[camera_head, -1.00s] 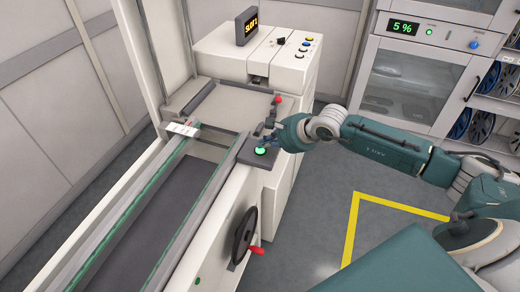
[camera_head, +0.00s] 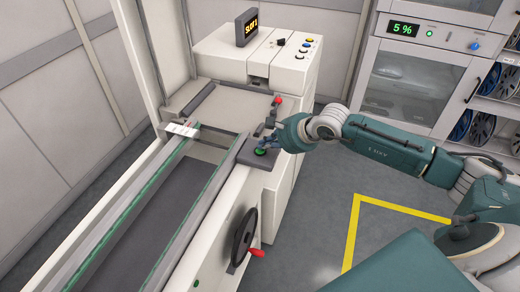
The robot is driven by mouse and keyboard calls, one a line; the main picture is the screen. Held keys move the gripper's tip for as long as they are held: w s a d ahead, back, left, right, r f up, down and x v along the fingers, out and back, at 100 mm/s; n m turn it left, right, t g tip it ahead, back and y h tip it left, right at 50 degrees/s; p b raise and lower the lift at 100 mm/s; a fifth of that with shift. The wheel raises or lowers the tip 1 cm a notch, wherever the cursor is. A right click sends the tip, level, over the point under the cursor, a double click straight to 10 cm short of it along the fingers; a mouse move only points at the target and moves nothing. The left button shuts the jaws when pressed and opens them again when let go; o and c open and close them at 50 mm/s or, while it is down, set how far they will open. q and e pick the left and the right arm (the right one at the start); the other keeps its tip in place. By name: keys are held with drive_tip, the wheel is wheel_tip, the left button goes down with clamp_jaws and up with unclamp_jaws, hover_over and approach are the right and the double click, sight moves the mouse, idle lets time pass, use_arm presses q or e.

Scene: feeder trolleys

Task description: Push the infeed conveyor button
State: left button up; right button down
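The infeed conveyor (camera_head: 215,185) runs from the lower left up to the white machine. Its green button (camera_head: 261,152) sits on a dark plate at the conveyor's right edge and looks dark green, not brightly lit. My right gripper (camera_head: 268,141) comes in from the right and is right over the button, its fingers at or just above it. I cannot tell whether they touch. The fingers are small and overlap the dark plate, so their opening is unclear. My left gripper is out of view.
A black handwheel (camera_head: 244,238) with a red knob (camera_head: 257,252) is on the conveyor's side. A red-topped lever (camera_head: 278,100) stands behind the gripper. A cabinet (camera_head: 415,75) showing 5 % is at the back right. Floor with yellow marking (camera_head: 352,225) is open.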

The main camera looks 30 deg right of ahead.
drive_tip(key=shift+r+p, duration=1.4)
drive_tip(key=shift+r, duration=1.65)
